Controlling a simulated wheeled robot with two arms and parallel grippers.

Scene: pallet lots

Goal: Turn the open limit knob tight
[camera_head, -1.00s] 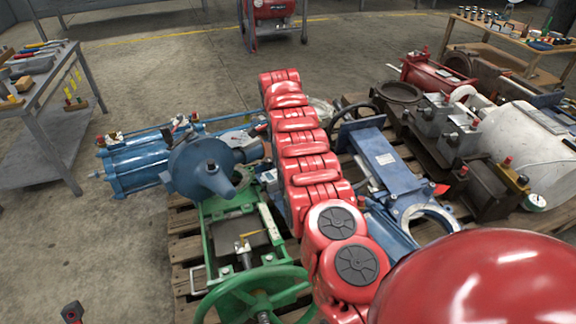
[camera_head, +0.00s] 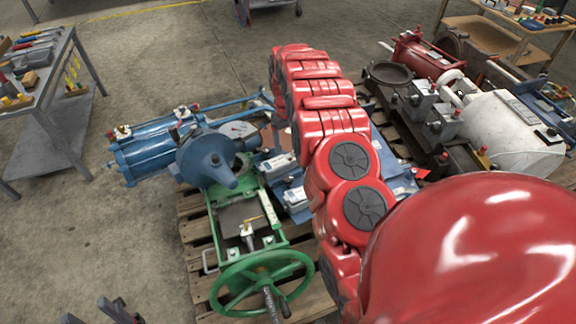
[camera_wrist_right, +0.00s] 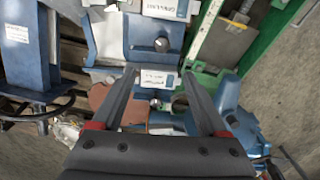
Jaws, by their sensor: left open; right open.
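In the right wrist view, two small round metal knobs, one higher (camera_wrist_right: 162,44) and one lower (camera_wrist_right: 156,103), sit on a blue actuator body (camera_wrist_right: 150,28). White labels stand near them, an upper label (camera_wrist_right: 166,8) and a lower label (camera_wrist_right: 158,79); their print is too small to tell which knob is the open limit. My right gripper (camera_wrist_right: 159,75) is open, its fingers spread on either side of the lower label, nothing held. In the head view it is hidden behind my red right arm. My left gripper (camera_head: 98,312) is open and empty at the bottom left edge.
A green valve frame with a handwheel (camera_head: 262,283) and a blue cylinder (camera_head: 150,150) lie on a wooden pallet (camera_head: 195,235). A white tank (camera_head: 515,135) and a red cylinder (camera_head: 425,55) stand at right. A tool bench (camera_head: 45,85) is at left. Floor between bench and pallet is clear.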

